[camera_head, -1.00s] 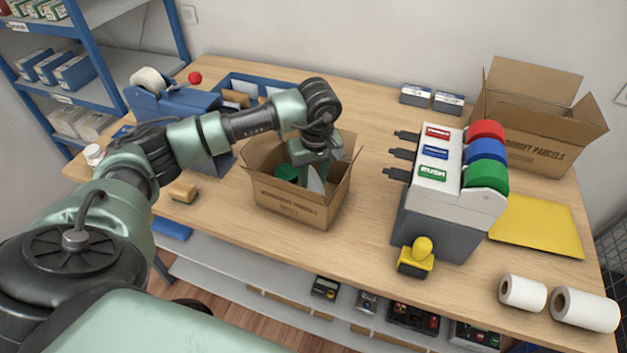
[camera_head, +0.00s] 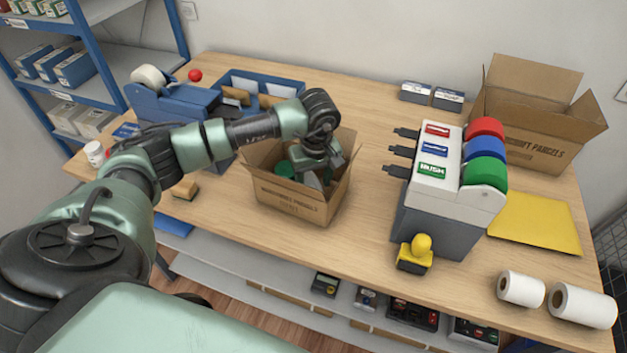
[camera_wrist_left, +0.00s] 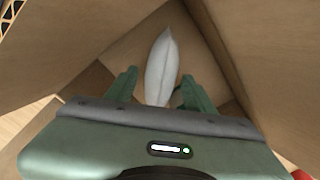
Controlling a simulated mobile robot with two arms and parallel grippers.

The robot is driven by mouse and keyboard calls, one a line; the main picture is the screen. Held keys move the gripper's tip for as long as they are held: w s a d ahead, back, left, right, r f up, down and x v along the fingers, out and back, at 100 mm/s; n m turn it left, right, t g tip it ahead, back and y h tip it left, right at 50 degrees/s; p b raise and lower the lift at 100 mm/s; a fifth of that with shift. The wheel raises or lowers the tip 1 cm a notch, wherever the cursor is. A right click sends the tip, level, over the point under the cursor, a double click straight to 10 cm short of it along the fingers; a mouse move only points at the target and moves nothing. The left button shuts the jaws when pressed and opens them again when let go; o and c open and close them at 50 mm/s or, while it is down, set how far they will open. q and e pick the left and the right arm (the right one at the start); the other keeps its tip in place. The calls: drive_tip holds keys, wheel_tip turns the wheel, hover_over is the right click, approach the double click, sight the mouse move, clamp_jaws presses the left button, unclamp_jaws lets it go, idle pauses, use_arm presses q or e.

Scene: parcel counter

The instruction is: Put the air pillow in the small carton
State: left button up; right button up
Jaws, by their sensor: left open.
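The small carton (camera_head: 291,200) stands open on the table in the head view, and its cardboard walls (camera_wrist_left: 75,85) surround my fingers in the left wrist view. My left gripper (camera_head: 322,172) reaches down into it. In the left wrist view, the left gripper (camera_wrist_left: 158,78) is open, with a finger on either side of the pale air pillow (camera_wrist_left: 161,62). The pillow stands on end inside the carton, with a gap visible to the fingers. In the head view, the pillow (camera_head: 312,181) is mostly hidden by the gripper and carton wall. My right gripper is not in view.
A label dispenser (camera_head: 450,190) and yellow-handled stamp (camera_head: 416,254) stand to the right. A larger open carton (camera_head: 530,125) is at the back right. A blue tape dispenser (camera_head: 180,103) stands behind my left arm.

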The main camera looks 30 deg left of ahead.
sight(316, 182)
use_arm(q)
wheel_tip(316, 182, up, 12)
drive_tip(key=d+b, duration=0.1)
drive_tip(key=b, duration=0.2)
drive_tip(key=shift+s+b, duration=0.3)
drive_tip(key=shift+s, duration=0.1)
drive_tip(key=shift+d+r, duration=0.1)
